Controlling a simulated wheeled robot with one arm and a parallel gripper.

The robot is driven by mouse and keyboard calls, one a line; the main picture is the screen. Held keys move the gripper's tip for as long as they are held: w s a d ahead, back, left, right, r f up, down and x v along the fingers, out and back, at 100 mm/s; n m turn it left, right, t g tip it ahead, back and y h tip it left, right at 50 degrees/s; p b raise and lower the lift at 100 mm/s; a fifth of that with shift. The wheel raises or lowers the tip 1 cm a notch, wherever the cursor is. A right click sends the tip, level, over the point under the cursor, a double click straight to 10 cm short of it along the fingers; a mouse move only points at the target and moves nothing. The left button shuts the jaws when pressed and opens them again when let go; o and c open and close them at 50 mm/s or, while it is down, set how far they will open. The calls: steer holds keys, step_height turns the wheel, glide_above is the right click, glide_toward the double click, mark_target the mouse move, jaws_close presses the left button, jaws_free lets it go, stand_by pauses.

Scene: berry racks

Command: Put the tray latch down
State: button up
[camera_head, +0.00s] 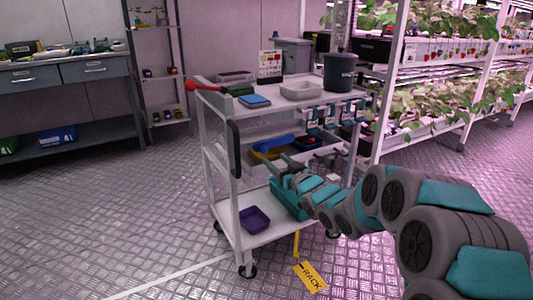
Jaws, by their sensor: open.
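I cannot make out for certain which part is the tray latch. A red-tipped lever (190,85) sticks out at the left end of the cart's top shelf. My gripper (274,158) is open, with its fingers at the cart's middle shelf, well below and to the right of the lever. A shallow yellowish tray (256,160) with a blue item (272,144) lies by the fingers. Whether the fingers touch the tray cannot be told. My arm comes in from the lower right and hides part of the cart's right side.
The white cart (236,215) holds a purple bin (254,219) below, and a blue box (255,101), a pale tray (301,90) and a dark bucket (344,72) on top. Plant racks (430,90) stand right; the left floor is clear.

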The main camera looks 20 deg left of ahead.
mark_target(265, 151)
steer(key=x, duration=0.5)
steer(key=shift+w+a+p, duration=0.2)
steer(key=shift+a+p, duration=0.05)
steer(key=shift+p, duration=0.15)
steer(key=shift+w+a+f, duration=0.15)
steer(key=shift+w+a, duration=0.35)
steer(key=shift+a, duration=0.05)
jaws_close()
stand_by(0.7)
